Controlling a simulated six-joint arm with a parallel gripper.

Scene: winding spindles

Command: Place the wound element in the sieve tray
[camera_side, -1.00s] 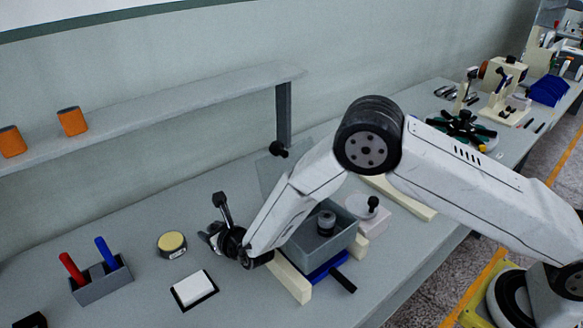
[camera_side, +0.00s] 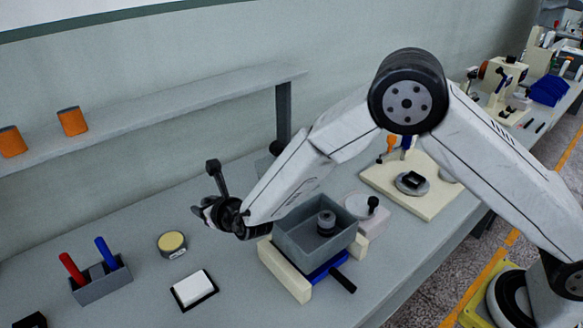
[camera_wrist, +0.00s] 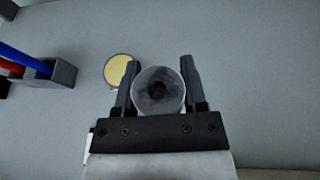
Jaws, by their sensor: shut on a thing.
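My gripper (camera_side: 205,211) is over the bench, up and left of the grey open box. In the wrist view my gripper (camera_wrist: 159,64) is shut on a round grey piece (camera_wrist: 158,92) with a dark centre, which I take as the wound element. In the side view the held piece is too small and dark to make out. The grey box (camera_side: 285,243), probably the sieve tray, rests on cream blocks; its mesh cannot be made out. A dark spool-like piece (camera_side: 326,222) stands inside it.
A yellow-topped round tin (camera_side: 172,243) and a white pad (camera_side: 194,289) lie near my gripper. A pen holder (camera_side: 103,284) stands left, a blue part with a black handle (camera_side: 341,279) below the box. A cream fixture board (camera_side: 430,205) lies right. A shelf (camera_side: 190,107) runs behind.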

